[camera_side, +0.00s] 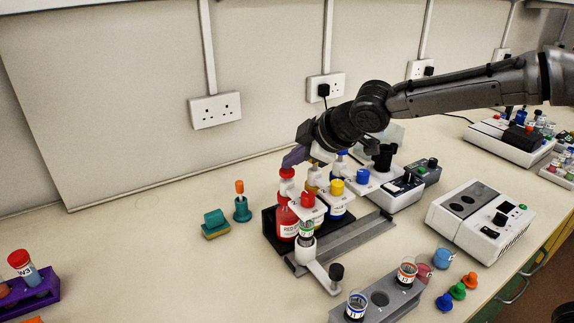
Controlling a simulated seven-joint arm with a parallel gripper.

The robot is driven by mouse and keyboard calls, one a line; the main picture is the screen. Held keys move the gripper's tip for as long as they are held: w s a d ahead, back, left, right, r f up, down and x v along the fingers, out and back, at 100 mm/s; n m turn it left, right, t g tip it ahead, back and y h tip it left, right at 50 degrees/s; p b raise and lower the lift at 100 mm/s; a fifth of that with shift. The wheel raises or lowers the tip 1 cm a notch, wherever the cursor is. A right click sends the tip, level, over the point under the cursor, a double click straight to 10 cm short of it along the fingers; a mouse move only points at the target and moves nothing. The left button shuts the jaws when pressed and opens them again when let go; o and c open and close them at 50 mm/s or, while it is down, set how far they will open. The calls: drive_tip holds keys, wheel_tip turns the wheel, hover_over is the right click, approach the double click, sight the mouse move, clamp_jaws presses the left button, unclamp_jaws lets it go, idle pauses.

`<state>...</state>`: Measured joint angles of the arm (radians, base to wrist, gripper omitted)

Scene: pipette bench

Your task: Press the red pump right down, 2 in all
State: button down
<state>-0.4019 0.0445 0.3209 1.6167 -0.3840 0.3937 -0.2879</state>
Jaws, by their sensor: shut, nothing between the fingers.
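The red pump head (287,173) sits on top of the red bottle (286,224) at the left end of a black rack. My gripper (291,160) is shut and empty, with its purple-grey fingertips right over the red pump head. They are at or very near its top; I cannot tell whether they touch. A small vial with a green band (306,231) stands in a white holder in front of the red bottle, below a white piece with a red knob (307,199).
Yellow (336,187) and blue (363,175) knobs stand to the right. A grey rail (345,245) runs in front of the rack. A teal stand (242,210) is to the left. A grey rack (408,303) with vials is in front. The left bench is mostly clear.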

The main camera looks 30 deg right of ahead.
sight(292, 172)
drive_tip(key=shift+f, duration=0.6)
idle(0.4)
drive_tip(key=shift+r, duration=1.7)
drive_tip(key=shift+r, duration=2.5)
wheel_tip(292, 172, up, 4)
drive_tip(key=shift+f, duration=0.1)
idle(0.4)
drive_tip(key=shift+f, duration=0.1)
